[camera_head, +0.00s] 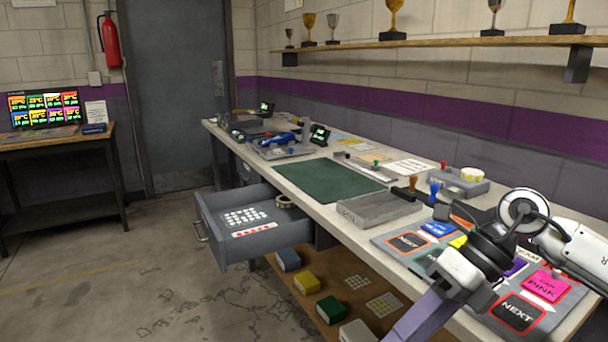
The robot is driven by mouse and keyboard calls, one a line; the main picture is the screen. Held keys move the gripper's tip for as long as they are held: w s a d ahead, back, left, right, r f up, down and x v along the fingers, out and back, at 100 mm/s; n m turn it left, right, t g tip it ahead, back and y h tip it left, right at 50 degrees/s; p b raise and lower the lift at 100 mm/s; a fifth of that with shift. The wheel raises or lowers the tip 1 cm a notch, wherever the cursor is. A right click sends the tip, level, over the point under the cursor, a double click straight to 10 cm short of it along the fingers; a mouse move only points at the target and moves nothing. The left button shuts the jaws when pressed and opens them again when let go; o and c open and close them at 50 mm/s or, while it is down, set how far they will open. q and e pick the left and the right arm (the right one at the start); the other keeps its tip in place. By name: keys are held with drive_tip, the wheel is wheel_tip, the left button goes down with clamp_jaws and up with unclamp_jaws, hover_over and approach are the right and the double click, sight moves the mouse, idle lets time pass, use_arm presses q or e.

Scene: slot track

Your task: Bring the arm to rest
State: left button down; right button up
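My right arm comes in from the right edge over the near end of the long workbench (378,222). It bends at a dark and white joint, and a purple-grey link runs down and left out of the bottom of the picture. Its gripper is out of view, so I cannot see whether it holds anything. My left arm and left gripper are not in view. The arm hides part of a grey board (388,244) with coloured cards, among them a pink card (546,285).
A drawer (254,250) stands open at the bench front, above a low shelf with coloured boxes (306,283). A green mat (326,181), a grey tray (378,208) and stamps crowd the bench. Floor at left (110,290) is clear.

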drive_tip(key=s+a+r+m+t+y+p, duration=0.1)
drive_tip(key=a+r+m+t+y, duration=0.15)
drive_tip(key=a+m+y, duration=0.45)
drive_tip(key=a+r+m+t+y+p, duration=0.1)
drive_tip(key=a+r+m+t+y, duration=0.15)
drive_tip(key=a+y, duration=0.55)
drive_tip(key=w+d+f+m+t+h+p, duration=0.1)
drive_tip(key=d+f+m+t+h, duration=0.45)
drive_tip(key=f+m+h, duration=0.5)
drive_tip(key=w+d+f+m+t+h+p, duration=0.1)
drive_tip(key=d+f+m+t+h, duration=0.5)
drive_tip(key=m, duration=0.7)
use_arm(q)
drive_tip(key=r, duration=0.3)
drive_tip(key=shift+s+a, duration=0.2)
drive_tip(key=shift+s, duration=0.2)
use_arm(e)
drive_tip(key=s+d+f+m+g+h, duration=0.1)
drive_tip(key=s+f+m+g+h, duration=0.1)
drive_tip(key=s+f, duration=0.6)
drive_tip(key=s+d+f+m+g+h, duration=0.1)
drive_tip(key=s+f+m+g, duration=0.3)
drive_tip(key=s+f, duration=0.4)
wheel_tip(320, 180, down, 2)
drive_tip(key=shift+s+d+f+m+h, duration=0.15)
drive_tip(key=shift+s+d+m+h, duration=0.2)
drive_tip(key=shift+d, duration=0.45)
